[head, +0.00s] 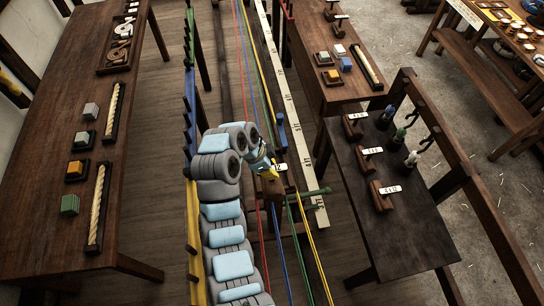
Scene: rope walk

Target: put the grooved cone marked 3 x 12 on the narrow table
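My gripper (268,172) is at the end of my grey and light blue arm, over the rope lines in the middle. Its yellow tip is beside a small white label (281,167); its finger gap and any held thing are too small to tell. The label writing is too small to read surely, so I cannot tell which is 3 x 12.
A long brown table (45,240) with rope samples and small blocks stands at left. Another brown table (335,90) with blocks stands at the upper middle. Coloured ropes (300,235) run lengthwise past my arm. A wooden rail (470,195) borders the dark table's right side.

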